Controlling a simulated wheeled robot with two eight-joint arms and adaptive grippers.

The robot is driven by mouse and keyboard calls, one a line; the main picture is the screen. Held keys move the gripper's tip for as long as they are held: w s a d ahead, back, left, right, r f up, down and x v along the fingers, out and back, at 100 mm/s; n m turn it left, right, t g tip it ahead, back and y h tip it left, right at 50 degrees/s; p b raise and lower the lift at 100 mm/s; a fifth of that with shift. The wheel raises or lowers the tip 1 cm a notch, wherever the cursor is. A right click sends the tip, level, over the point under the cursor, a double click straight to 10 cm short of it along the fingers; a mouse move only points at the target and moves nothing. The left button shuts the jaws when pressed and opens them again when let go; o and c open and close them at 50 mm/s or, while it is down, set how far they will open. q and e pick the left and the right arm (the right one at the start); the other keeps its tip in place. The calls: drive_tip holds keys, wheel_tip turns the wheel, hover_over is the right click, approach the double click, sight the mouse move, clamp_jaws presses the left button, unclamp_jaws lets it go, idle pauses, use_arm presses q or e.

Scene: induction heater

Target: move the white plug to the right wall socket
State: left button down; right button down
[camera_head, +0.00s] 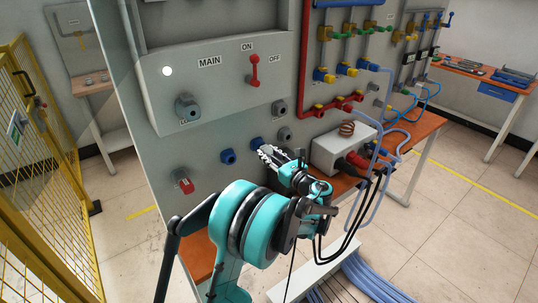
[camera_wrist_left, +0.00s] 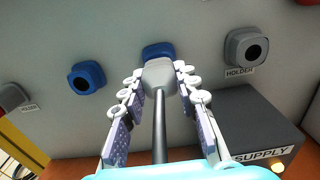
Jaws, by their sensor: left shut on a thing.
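The white plug (camera_wrist_left: 160,74) looks pale grey in the left wrist view, with a dark cable running back from it between my fingers. My left gripper (camera_head: 270,153) is shut on it, one finger on each side; the left wrist view shows the fingertips too (camera_wrist_left: 161,80). The plug is in front of the right blue wall socket (camera_wrist_left: 157,50), partly covering it; whether it touches or enters it I cannot tell. That socket also shows in the head view (camera_head: 256,143). The left blue socket (camera_head: 227,156) is empty, also in the wrist view (camera_wrist_left: 86,77). My right gripper is out of view.
A grey holder (camera_wrist_left: 246,47) is right of the sockets, above the supply box (camera_wrist_left: 245,122). A red plug (camera_head: 183,183) sits low on the wall at left. A white box with a copper coil (camera_head: 346,128) and several cables are at right. The main switch (camera_head: 254,70) is above.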

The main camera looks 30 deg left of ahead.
use_arm(q)
drive_tip(key=shift+w+a, duration=0.25)
drive_tip(key=shift+a, duration=0.3)
drive_tip(key=c, duration=1.1)
unclamp_jaws()
drive_tip(key=shift+o, duration=0.2)
drive_tip(key=v, duration=1.2)
drive_tip(key=s+d+f+n+h, duration=0.1)
drive_tip(key=s+f+n+h, duration=0.3)
drive_tip(key=s+n+h, duration=0.7)
drive_tip(key=s+d+f+n+h, duration=0.4)
drive_tip(key=s+d+n, duration=0.7)
drive_tip(key=s, duration=0.3)
drive_tip(key=shift+s+d+h, duration=0.25)
drive_tip(key=shift+d+h, duration=0.35)
drive_tip(key=shift+h, duration=0.2)
